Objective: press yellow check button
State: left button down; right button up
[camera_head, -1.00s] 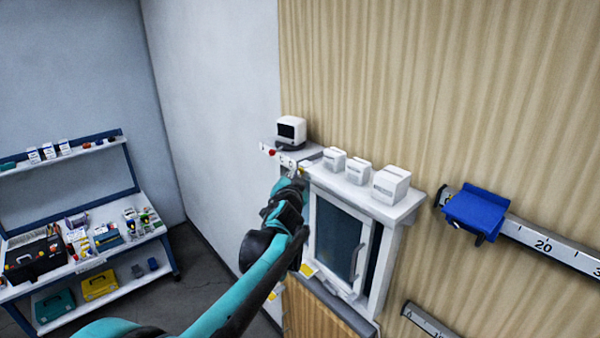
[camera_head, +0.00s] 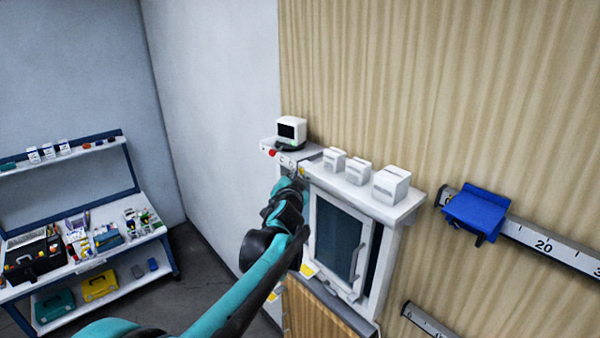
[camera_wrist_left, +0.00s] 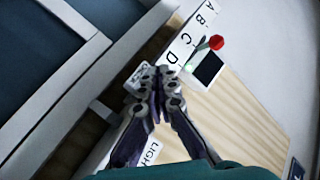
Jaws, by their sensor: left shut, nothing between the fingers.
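A small yellow patch (camera_head: 304,170) shows at the panel edge just right of my left gripper (camera_head: 291,174) in the head view; I cannot tell if it is the check button. The panel (camera_head: 284,161) is a narrow white-grey strip with a red knob (camera_head: 272,152). In the left wrist view the fingertips (camera_wrist_left: 158,75) are together and empty, over or close to the end of the strip marked A to D (camera_wrist_left: 190,38). No yellow button shows in the wrist view; the fingers hide part of the panel there. I cannot tell whether they touch it. My right gripper is not in view.
A small white monitor (camera_head: 291,130) stands above the panel. Several white boxes (camera_head: 357,172) sit on the shelf over a glass-door cabinet (camera_head: 338,241). A blue holder (camera_head: 474,213) hangs on a wall rail at right. A stocked workbench (camera_head: 92,262) stands at left.

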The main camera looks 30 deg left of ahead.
pick_arm(q)
jog(key=shift+s+a, duration=0.2)
jog(key=shift+s, duration=0.35)
jog(key=s, duration=0.1)
jog(key=s+a, duration=0.1)
jog(key=s, duration=0.1)
jog(key=s+a, duration=0.1)
jog(key=shift+s+p, duration=0.3)
dwell(0.7)
jog(key=s+d+f+n+g+h+b, duration=0.1)
jog(key=s+d+f+b, duration=0.6)
jog(key=f, duration=1.1)
jog(key=s+d+f+n+g+h+b, duration=0.1)
jog(key=s+d+f+g+h+b, duration=0.2)
jog(key=s+d+f+b, duration=0.4)
jog(key=s+d+f+g+h+b, duration=0.2)
jog(key=s+d+f+b, duration=0.5)
jog(key=s+f+b, duration=0.5)
notch_tip(320, 180, down, 17)
jog(key=g+b, duration=0.1)
jog(key=b, duration=0.7)
jog(key=shift+s+d+r+n+g+b, duration=0.15)
jog(key=shift+s+d+n+g+b, duration=0.15)
jog(key=shift+n+g, duration=0.1)
